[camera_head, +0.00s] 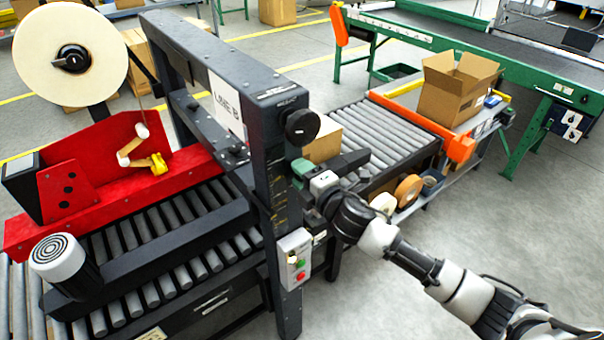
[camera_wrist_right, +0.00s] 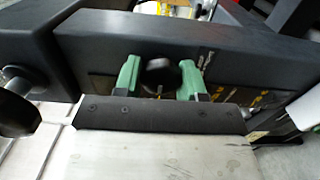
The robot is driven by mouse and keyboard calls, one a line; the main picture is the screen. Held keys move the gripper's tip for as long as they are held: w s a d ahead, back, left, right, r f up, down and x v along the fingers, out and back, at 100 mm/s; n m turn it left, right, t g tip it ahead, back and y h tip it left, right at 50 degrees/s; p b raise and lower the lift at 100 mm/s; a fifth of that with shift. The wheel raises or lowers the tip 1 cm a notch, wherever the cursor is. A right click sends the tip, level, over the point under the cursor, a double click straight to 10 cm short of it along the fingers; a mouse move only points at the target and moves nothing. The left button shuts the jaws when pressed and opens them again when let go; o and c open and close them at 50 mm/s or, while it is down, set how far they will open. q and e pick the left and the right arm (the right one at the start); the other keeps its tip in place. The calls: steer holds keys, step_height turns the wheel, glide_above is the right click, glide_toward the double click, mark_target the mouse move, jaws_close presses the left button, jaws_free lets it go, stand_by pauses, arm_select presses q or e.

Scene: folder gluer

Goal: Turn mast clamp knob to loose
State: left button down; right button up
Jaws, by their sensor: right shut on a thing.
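The mast clamp knob (camera_wrist_right: 159,76) is a dark knob on the side face of the dark mast (camera_head: 274,190). My right gripper (camera_head: 299,170) reaches the mast from the right, with its green fingers at the mast face. In the right wrist view its two green fingers (camera_wrist_right: 160,80) stand on either side of the knob and are shut on it. In the head view the gripper hides this knob. My left gripper is not in view.
A larger black knob (camera_head: 302,126) sticks out higher on the mast, also at the left of the wrist view (camera_wrist_right: 16,112). A control box with buttons (camera_head: 295,258) sits below my gripper. A roller conveyor (camera_head: 385,135) and tape rolls (camera_head: 408,190) are behind my right arm.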

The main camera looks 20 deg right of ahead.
stand_by(0.3)
steer(key=o, duration=0.9)
steer(key=shift+b+v, duration=1.6)
steer(key=shift+v, duration=3.8)
